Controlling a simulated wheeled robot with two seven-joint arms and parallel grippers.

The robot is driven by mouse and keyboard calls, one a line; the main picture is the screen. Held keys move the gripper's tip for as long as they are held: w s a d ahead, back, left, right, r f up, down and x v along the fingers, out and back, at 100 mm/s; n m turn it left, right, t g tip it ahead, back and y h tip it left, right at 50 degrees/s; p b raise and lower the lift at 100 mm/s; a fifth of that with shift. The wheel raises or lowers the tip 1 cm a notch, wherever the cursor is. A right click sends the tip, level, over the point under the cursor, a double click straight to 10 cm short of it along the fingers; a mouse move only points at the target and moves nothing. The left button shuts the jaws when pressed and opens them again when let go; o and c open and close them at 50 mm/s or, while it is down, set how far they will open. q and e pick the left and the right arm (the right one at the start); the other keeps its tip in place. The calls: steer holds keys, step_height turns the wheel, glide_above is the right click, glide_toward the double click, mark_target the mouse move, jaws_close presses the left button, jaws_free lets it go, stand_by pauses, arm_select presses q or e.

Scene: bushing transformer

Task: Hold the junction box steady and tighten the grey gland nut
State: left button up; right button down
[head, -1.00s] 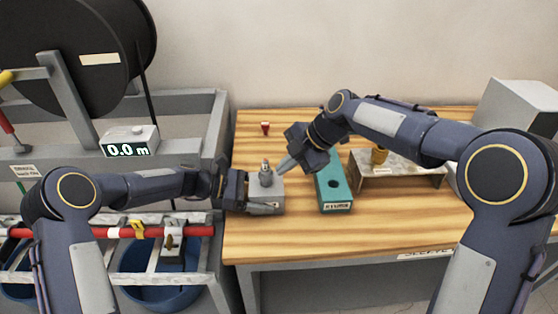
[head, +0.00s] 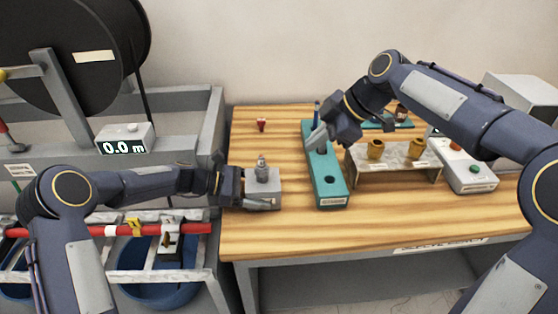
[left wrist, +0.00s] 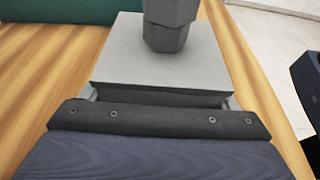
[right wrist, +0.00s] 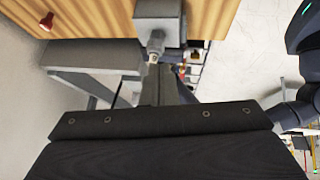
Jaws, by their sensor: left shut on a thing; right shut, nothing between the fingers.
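The grey junction box (head: 268,190) sits at the left part of the wooden bench, with the grey gland nut (head: 262,174) upright on its top. My left gripper (head: 246,190) is shut on the box from the left. In the left wrist view the box (left wrist: 158,60) lies between the fingers and the hexagonal nut (left wrist: 166,38) stands on it. My right gripper (head: 317,138) is shut and empty, behind and right of the box, over the far part of a teal block. In the right wrist view its closed fingers (right wrist: 166,85) are apart from the nut (right wrist: 154,42).
The teal block (head: 328,178) with a dark hole is right of the box. A raised stand (head: 395,170) holds two brass-coloured parts. Further right is a button box (head: 468,178). A small red item (head: 262,125) lies behind. The bench front is clear.

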steer(key=m, duration=0.8)
steer(key=m+t, duration=0.1)
steer(key=m, duration=0.6)
glide_toward(266, 170)
steer(key=x, duration=0.6)
steer(key=shift+d+f, duration=0.1)
steer(key=shift+d, duration=0.05)
steer(key=shift+a, duration=0.3)
steer(key=shift+a, duration=0.1)
